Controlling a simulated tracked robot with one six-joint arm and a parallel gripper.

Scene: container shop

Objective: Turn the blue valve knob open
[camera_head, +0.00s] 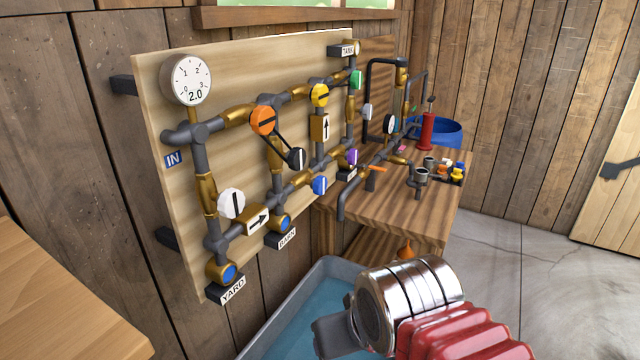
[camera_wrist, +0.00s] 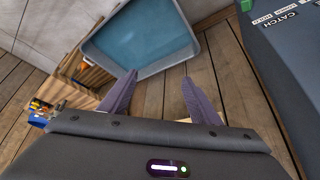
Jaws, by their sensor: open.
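The blue knob (camera_head: 319,185) sits on the lower pipe run of the wall panel (camera_head: 240,70), right of the white knob (camera_head: 231,203). It carries a pale, roughly upright line; its exact setting is too small to tell. Blue caps also show on the pipe ends over the YARD label (camera_head: 233,290) and the BARN label (camera_head: 287,238). My gripper (camera_wrist: 155,92) is open and empty, fingers apart, over the floor near the water tray. In the head view my arm is at the lower right, clear of the panel, and the fingers are mostly hidden. The wrist view shows no knob.
A grey water tray (camera_head: 275,318) stands below the panel; it also shows in the wrist view (camera_wrist: 88,52). Orange (camera_head: 263,121), yellow (camera_head: 319,95), black (camera_head: 297,158), green (camera_head: 355,79) and purple (camera_head: 351,157) knobs surround it. A wooden bench (camera_head: 400,212) with fittings stands right. Floor at right is clear.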

